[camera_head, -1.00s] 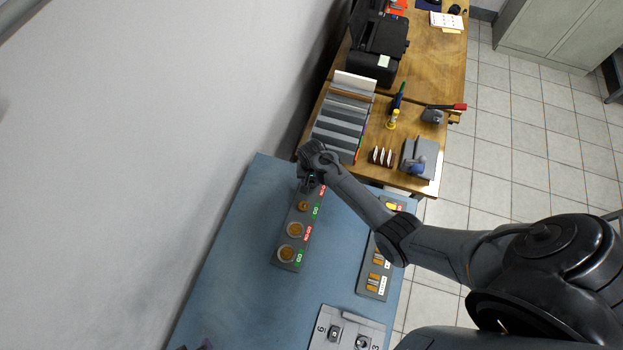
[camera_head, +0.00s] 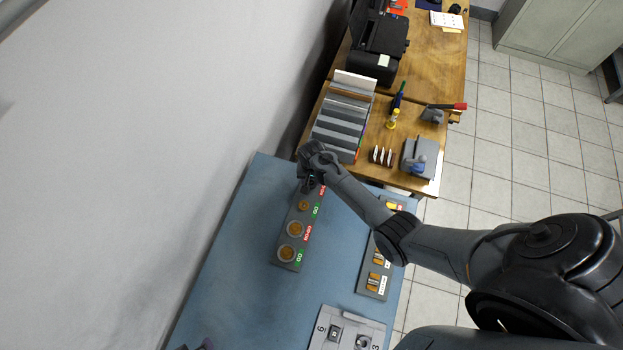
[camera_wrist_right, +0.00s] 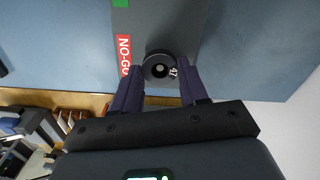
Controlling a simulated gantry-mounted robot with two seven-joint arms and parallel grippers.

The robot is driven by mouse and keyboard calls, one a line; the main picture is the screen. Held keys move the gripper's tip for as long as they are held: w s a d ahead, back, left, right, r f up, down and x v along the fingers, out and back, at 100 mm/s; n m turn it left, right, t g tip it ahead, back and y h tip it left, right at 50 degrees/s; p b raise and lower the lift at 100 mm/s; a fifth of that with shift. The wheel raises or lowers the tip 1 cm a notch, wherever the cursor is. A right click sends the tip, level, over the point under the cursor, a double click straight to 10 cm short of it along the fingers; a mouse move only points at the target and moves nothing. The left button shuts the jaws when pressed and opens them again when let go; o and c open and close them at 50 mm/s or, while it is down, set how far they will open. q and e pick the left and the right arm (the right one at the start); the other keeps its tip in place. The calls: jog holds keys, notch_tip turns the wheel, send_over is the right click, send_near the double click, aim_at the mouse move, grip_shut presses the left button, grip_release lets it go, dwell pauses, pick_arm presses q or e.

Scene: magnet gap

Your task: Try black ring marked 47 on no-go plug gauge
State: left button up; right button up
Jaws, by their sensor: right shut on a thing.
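The black ring marked 47 (camera_wrist_right: 157,66) is between the fingers of my right gripper (camera_wrist_right: 162,84), which is shut on it. In the head view my right gripper (camera_head: 309,186) is at the far end of the grey gauge block (camera_head: 288,266) and hides the ring there. The ring is over the block beside a red NO-GO label (camera_wrist_right: 124,55). A small grey round end shows within the ring's hole; I cannot tell how far the ring sits on the plug. Only a dark tip of my left gripper (camera_head: 205,344) shows at the bottom edge.
Brass plugs (camera_head: 295,229) with GO and NO-GO labels stand along the block. A second grey tray (camera_head: 371,290) with brass pieces lies to the right. A light-grey numbered plate (camera_head: 346,325) is at the front. The blue table (camera_head: 225,270) is clear left of the block.

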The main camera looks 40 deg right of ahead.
jog(key=shift+f, duration=0.1)
dwell(0.5)
jog(key=o, duration=1.2)
jog(key=shift+c, duration=0.2)
jog(key=c, duration=0.5)
jog(key=shift+c, duration=0.2)
notch_tip(320, 180, up, 4)
jog(key=p, duration=0.5)
jog(key=shift+r, duration=0.25)
jog(key=o, duration=0.6)
jog(key=shift+c, duration=0.2)
